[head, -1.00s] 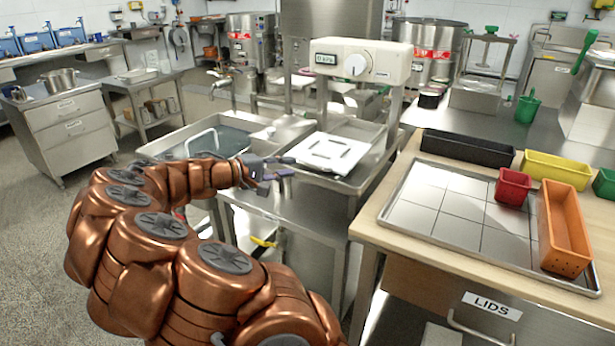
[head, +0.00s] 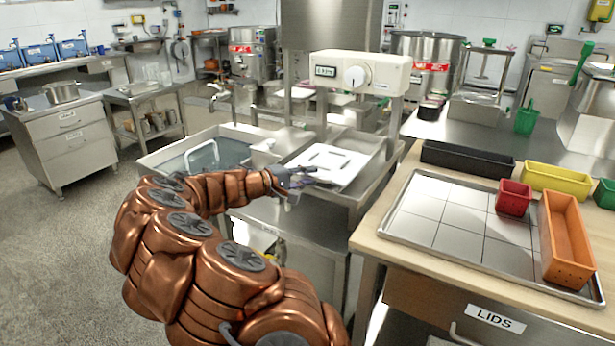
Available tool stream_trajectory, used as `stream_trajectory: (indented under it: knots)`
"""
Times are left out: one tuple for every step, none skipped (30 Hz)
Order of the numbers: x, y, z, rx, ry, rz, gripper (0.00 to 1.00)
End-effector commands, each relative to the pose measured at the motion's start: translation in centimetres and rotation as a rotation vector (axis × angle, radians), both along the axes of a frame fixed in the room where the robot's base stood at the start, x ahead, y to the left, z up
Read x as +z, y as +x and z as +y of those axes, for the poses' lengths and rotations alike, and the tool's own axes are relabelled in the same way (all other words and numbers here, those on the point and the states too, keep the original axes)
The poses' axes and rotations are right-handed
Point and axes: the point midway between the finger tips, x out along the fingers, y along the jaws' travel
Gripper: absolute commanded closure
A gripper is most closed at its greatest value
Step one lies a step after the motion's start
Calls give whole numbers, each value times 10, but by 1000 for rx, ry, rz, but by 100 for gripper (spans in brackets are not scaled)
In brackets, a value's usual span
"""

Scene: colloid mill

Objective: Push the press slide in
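The press has a white head (head: 356,73) with a dial and a small display, held on metal posts. Below and in front of it, a white plate with a raised pale bar, apparently the press slide (head: 345,160), lies in a shallow metal tray (head: 367,178). My gripper (head: 310,178) is at the plate's front left corner and overlaps it in the picture. I cannot tell whether it touches. The fingers are small and dark, and their opening is not clear. Nothing shows held in them.
A sink (head: 205,157) with a bent metal handle is left of the press slide. A wooden-edged counter on the right bears a metal tray (head: 455,261), a red bin (head: 513,198), an orange bin (head: 565,240) and a black bin (head: 467,159). Open floor (head: 60,260) lies at left.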

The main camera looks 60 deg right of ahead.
Motion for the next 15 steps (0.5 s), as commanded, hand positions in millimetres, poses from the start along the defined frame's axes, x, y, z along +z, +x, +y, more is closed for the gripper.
stream_trajectory:
  knots:
    - [0,0,0,0,0,0,77]
    - [0,0,0,0,0,0,77]
    - [0,0,0,0,0,0,77]
    - [0,0,0,0,0,0,77]
    - [0,0,0,0,0,0,77]
    - [0,0,0,0,0,0,78]
    - [0,0,0,0,0,0,82]
    - [0,0,0,0,0,0,85]
    - [0,0,0,0,0,0,89]
    - [0,0,0,0,0,0,92]
    - [0,0,0,0,0,0,95]
    - [0,0,0,0,0,0,99]
    - [0,0,0,0,0,0,100]
    - [0,0,0,0,0,0,100]
    - [0,0,0,0,0,0,100]
